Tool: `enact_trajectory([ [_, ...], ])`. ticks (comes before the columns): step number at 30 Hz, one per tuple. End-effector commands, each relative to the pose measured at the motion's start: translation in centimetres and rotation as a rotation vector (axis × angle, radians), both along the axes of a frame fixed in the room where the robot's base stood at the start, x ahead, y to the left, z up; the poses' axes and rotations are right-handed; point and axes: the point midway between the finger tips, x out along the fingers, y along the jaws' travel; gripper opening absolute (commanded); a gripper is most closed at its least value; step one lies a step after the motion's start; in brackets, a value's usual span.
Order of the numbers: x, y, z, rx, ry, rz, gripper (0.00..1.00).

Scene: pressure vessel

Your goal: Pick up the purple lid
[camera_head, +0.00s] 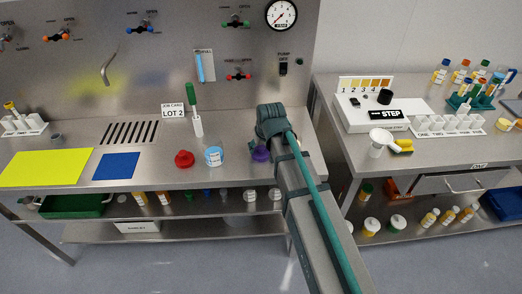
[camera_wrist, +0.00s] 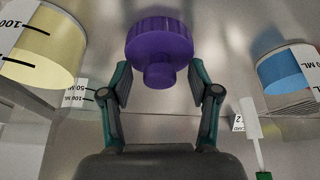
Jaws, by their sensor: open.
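The purple lid (camera_head: 261,154) lies near the front edge of the steel worktop, partly hidden by my arm in the head view. In the wrist view the purple lid (camera_wrist: 160,42) shows a ribbed rim and a narrower round stub. My gripper (camera_wrist: 160,76) is open, with one finger on each side of the lid's lower part in that picture. The lid's wide rim lies beyond the fingertips. I cannot tell whether either finger touches it. In the head view my arm covers the fingers.
Left of the purple lid stand a blue-and-white jar (camera_head: 214,156) and a red lid (camera_head: 184,159). A green-handled brush-like tool (camera_head: 192,100) stands behind them. In the wrist view a yellow graduated container (camera_wrist: 40,48) and a blue one (camera_wrist: 288,72) flank my gripper.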

Motion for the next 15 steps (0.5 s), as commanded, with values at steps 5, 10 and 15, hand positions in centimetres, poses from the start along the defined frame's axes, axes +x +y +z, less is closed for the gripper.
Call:
enact_trajectory([
  [5, 0.0, -0.01, 0.02, 0.0, 0.0, 0.0, 0.45],
  [10, 0.0, -0.01, 0.03, 0.0, 0.0, 0.0, 0.16],
  [15, 0.0, -0.01, 0.04, 0.0, 0.0, 0.0, 0.12],
])
